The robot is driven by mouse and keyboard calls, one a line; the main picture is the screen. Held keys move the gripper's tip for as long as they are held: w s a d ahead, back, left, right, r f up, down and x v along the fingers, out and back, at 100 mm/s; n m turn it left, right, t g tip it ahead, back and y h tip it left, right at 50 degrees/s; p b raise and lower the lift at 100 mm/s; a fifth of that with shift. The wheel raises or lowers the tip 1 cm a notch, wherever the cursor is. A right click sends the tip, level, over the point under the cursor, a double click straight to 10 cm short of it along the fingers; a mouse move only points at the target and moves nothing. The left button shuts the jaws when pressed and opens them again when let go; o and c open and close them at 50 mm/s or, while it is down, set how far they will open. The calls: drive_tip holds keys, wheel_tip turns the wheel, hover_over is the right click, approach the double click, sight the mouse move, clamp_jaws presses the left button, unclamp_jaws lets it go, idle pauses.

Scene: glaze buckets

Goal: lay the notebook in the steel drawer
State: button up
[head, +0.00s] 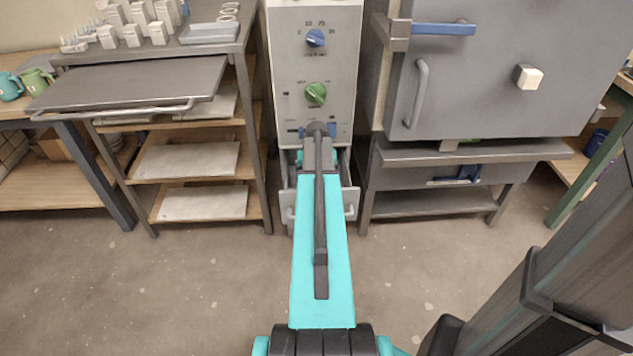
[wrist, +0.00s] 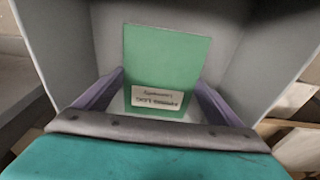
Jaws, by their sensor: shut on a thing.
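The green notebook (wrist: 166,62) with a white label shows in the wrist view, between the two purple-blue fingers of my gripper (wrist: 160,88). My gripper is shut on it. The grey walls of the steel drawer (wrist: 62,45) rise on both sides of the notebook, which is over or inside the drawer. Whether the notebook touches the drawer's bottom cannot be told. In the head view the drawer (head: 354,200) stands pulled out below the control panel, and my arm hides its middle. The notebook is not clearly visible there.
The control cabinet (head: 341,85) with blue and green knobs stands behind the drawer. A shelf rack (head: 130,82) with white pieces is to the left. A large grey kiln-like door (head: 500,95) above a metal stand is to the right. The floor in front is clear.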

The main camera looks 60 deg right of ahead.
drive_tip(key=shift+f, duration=0.1)
drive_tip(key=o, duration=1.1)
wheel_tip(320, 180, up, 12)
drive_tip(key=s+a+p, duration=0.1)
drive_tip(key=p, duration=0.1)
drive_tip(key=shift+a, duration=0.25)
drive_tip(key=shift+p, duration=0.3)
